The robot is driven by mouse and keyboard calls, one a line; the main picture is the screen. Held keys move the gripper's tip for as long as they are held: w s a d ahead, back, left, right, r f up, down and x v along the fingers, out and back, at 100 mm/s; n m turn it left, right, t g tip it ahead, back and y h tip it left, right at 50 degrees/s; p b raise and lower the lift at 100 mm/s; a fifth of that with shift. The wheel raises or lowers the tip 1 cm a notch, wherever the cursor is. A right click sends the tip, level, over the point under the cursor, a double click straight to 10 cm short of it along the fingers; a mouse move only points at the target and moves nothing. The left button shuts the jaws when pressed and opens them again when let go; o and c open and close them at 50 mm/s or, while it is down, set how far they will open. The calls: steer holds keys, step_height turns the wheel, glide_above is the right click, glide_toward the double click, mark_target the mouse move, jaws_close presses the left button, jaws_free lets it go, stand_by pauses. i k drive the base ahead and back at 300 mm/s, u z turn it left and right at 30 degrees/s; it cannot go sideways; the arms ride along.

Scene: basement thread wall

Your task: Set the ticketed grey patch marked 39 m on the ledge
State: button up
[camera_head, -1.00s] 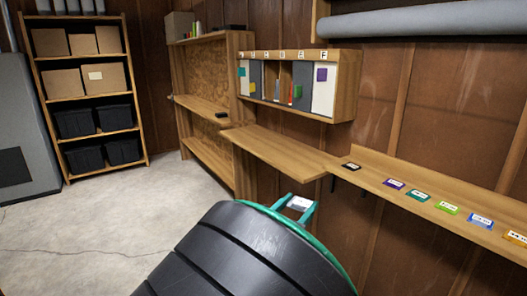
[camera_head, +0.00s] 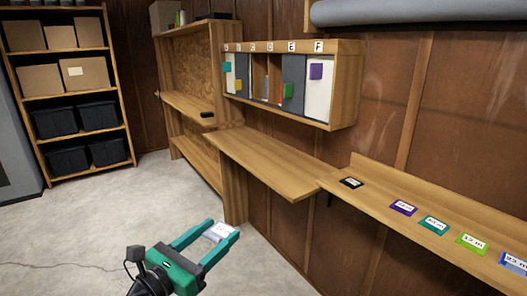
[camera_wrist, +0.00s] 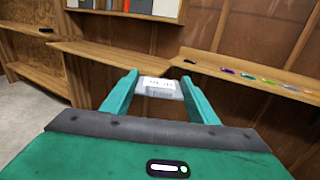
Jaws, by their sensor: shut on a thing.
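A grey patch with a white ticket (camera_head: 219,231) is held between the teal fingers of my gripper (camera_head: 212,236). The patch also shows in the wrist view (camera_wrist: 158,88), with a finger on each side; its ticket is too small to read. My gripper is shut on it in the air, in front of and below the wooden shelf surfaces. A long wooden ledge (camera_head: 385,222) with a raised back runs along the wall at the right. It carries a row of ticketed patches: black (camera_head: 351,183), purple (camera_head: 403,207), teal (camera_head: 433,225), green (camera_head: 472,244) and blue (camera_head: 513,264).
A lower, wider wooden board (camera_head: 270,165) joins the ledge's left end and is bare. Above it hangs a cubby rack (camera_head: 345,100) lettered along its top, with coloured squares on its panels. A shelf unit (camera_head: 118,100) with boxes and bins stands far left. The floor is open.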

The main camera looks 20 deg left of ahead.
mark_target(282, 179)
steer(key=u, duration=0.05)
steer(key=i, duration=1.3)
